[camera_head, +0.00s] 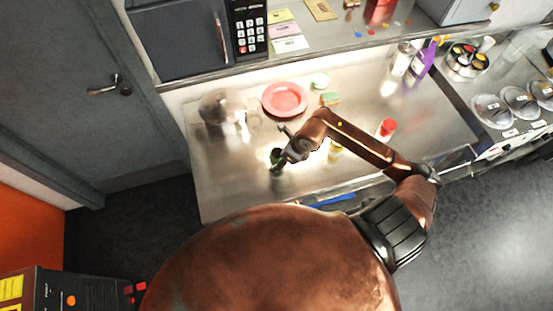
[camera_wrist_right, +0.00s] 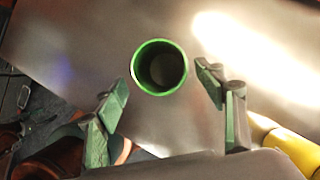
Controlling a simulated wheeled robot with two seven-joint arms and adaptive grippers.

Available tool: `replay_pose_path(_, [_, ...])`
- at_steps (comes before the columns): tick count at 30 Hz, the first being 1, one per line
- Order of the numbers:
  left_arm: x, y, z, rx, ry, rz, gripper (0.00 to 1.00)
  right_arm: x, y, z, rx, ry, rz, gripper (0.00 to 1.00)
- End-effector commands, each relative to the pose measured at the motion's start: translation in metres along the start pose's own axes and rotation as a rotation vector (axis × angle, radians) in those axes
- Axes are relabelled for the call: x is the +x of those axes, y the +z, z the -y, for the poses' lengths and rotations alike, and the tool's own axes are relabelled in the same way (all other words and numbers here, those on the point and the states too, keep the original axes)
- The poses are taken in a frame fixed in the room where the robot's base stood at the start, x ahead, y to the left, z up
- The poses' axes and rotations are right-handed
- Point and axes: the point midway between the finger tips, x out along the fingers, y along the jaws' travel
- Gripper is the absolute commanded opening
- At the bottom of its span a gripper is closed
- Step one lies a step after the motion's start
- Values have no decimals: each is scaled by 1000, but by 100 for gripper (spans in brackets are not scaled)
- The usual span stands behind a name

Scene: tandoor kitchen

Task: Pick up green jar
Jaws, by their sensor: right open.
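The green jar (camera_wrist_right: 160,68) shows in the right wrist view as a round green rim around a dark hollow, seen from above on the metal counter. My right gripper (camera_wrist_right: 163,85) is open, with one finger on each side of the picture around the jar's near side. Gaps show between the rim and both fingers. In the head view my right gripper (camera_head: 280,158) is low over the counter's left part, and the jar is hard to tell apart from the dark green fingers there. My left gripper is not in view.
A yellow item (camera_wrist_right: 288,143) lies close to the right finger. The counter's front left is clear.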

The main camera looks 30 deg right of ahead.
Motion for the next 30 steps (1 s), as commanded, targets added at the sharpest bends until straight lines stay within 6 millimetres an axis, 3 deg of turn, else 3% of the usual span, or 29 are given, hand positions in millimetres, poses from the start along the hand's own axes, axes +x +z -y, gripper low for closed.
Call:
replay_pose_path(9, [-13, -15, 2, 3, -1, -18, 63, 41, 1, 4, 1, 3, 0, 64])
replay_pose_path(18, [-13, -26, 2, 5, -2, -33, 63, 46, 2, 4, -2, 1, 0, 63])
replay_pose_path(30, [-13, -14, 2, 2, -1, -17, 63, 45, 2, 4, -3, 1, 0, 35])
